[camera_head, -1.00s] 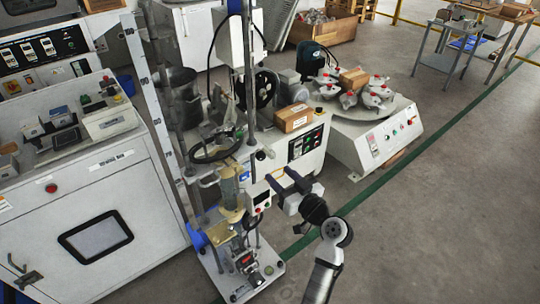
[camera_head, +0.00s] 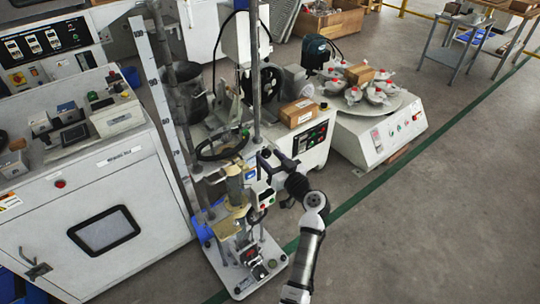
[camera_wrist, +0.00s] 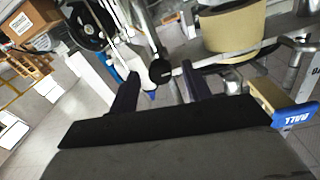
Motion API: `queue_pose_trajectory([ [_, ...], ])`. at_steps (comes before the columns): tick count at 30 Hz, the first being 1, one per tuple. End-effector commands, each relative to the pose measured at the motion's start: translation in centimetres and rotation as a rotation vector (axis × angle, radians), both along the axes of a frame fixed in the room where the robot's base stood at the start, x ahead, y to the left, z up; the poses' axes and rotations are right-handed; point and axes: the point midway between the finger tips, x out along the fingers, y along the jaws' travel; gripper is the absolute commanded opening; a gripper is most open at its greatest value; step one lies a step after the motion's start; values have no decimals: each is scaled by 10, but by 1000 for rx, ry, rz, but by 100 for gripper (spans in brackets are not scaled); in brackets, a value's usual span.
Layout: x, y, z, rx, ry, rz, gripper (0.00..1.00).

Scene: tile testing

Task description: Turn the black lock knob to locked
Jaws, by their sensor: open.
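The black lock knob (camera_wrist: 160,71) is a small round black ball in the middle of the wrist view, on a metal rod of the test stand. My gripper (camera_wrist: 161,77) is open, with one dark finger to the left of the knob and one to the right. I cannot tell how far the knob is from the fingertips in depth, but I see no clear contact. In the head view my gripper (camera_head: 267,159) is up against the right side of the tall stand, and the knob cannot be clearly told there.
A tan cylinder (camera_wrist: 233,27) and a blue-labelled part (camera_wrist: 295,115) are close on the right in the wrist view. The stand's base plate (camera_head: 240,283) is below. A white machine with a cardboard box (camera_head: 298,112) stands behind. Open floor (camera_head: 420,220) lies to the right.

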Motion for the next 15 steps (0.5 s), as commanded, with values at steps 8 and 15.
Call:
queue_pose_trajectory([
  [8, 6, 5, 0, 0, 0, 0, 48],
  [15, 6, 5, 0, 0, 0, 0, 33],
])
